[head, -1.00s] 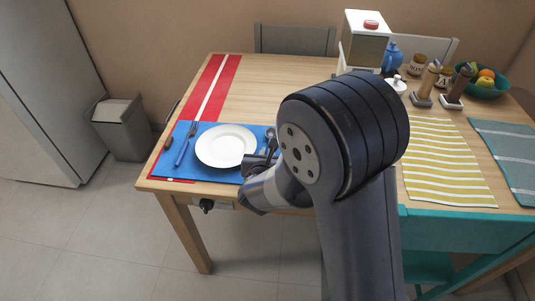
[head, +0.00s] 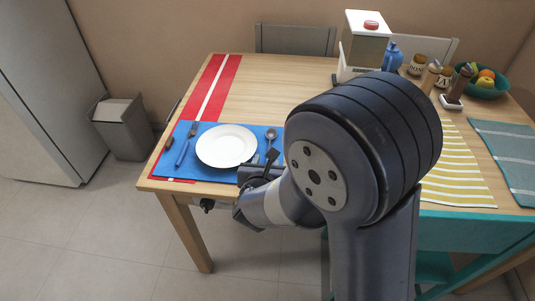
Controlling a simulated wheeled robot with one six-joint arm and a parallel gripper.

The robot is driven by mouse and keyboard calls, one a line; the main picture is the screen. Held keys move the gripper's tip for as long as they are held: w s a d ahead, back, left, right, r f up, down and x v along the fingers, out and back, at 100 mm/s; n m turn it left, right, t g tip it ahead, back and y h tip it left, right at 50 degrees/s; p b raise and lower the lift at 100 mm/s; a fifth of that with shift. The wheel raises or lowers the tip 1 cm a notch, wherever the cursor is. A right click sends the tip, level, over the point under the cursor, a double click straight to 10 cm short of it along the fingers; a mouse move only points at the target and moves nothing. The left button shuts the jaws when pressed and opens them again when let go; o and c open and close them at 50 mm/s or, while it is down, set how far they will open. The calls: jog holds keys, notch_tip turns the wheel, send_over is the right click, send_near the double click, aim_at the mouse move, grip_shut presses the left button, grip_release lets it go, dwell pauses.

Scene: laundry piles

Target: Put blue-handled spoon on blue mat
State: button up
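The blue mat (head: 222,126) lies at the near left corner of the wooden table, with a white plate (head: 226,146) on it. A spoon (head: 271,134) lies on or just above the mat's right part, to the right of the plate, its grey bowl pointing away. Its handle is mostly hidden near my gripper, so I cannot make out its colour. My gripper (head: 262,164) is low over the mat's front right edge, by the spoon's lower end. My arm covers part of it, and I cannot tell whether its fingers grip the spoon.
A blue-handled fork (head: 186,145) lies left of the plate. A red striped runner (head: 215,85) runs behind the mat. A yellow striped mat (head: 455,165), a dispenser (head: 364,45) and a fruit bowl (head: 483,83) are to the right. The table's back middle is clear.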

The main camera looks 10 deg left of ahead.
jog(key=v, duration=0.7)
jog(key=shift+p, duration=0.35)
